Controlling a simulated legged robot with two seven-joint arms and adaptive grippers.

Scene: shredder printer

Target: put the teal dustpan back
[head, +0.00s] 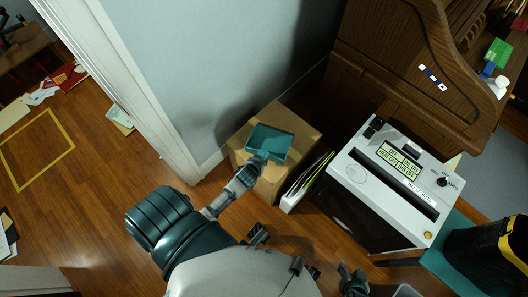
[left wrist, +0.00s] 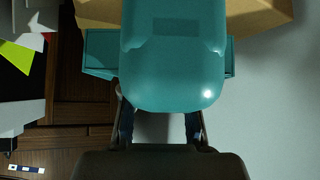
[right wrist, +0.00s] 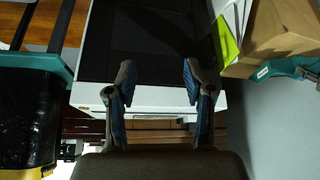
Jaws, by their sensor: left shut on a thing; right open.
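The teal dustpan (head: 268,141) is over the top of the brown cardboard box (head: 300,128) in the head view. My left gripper (head: 261,160) is shut on the dustpan's near end. In the left wrist view the dustpan (left wrist: 172,55) fills the upper middle, between and beyond the fingers. Whether it touches the box is unclear. Part of the dustpan (right wrist: 285,68) also shows at the right of the right wrist view. My right gripper (head: 352,282) is low in the head view. In the right wrist view its fingers (right wrist: 157,80) are apart with nothing between them.
A white shredder-like machine (head: 395,180) stands right of the box, with upright folders (head: 305,183) between them. A wooden desk (head: 400,70) is behind. A black bin (head: 490,255) stands at the lower right. A wall (head: 215,75) rises behind the box. Floor at left is partly clear.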

